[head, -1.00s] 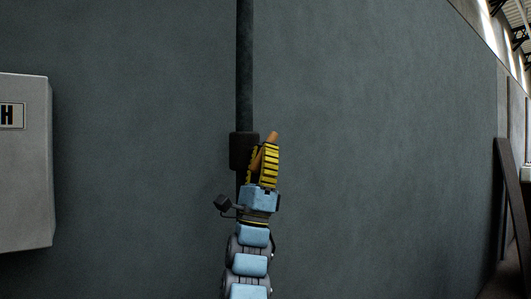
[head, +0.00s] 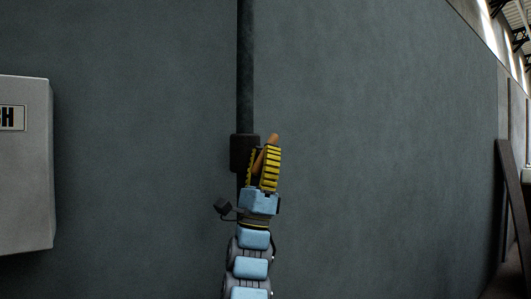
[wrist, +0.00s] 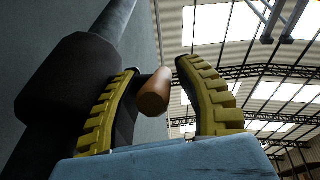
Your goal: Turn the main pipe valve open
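The main pipe valve has a dark body (head: 241,152) on a vertical dark pipe (head: 245,70) against the wall. In the wrist view the valve body (wrist: 72,75) is at the left. Its orange-brown handle (head: 272,139) tilts up and right, and its rounded end (wrist: 154,92) faces the wrist camera. My gripper (head: 264,150) has yellow ribbed fingers on either side of the handle. In the wrist view my gripper (wrist: 157,68) is open, with a clear gap between handle and right finger. The handle is close to the left finger; I cannot tell if they touch.
A pale wall box (head: 25,190) with a partly cut-off label stands out from the wall at the left. The grey wall (head: 380,130) right of the pipe is bare. Dark beams (head: 510,205) lean at the far right.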

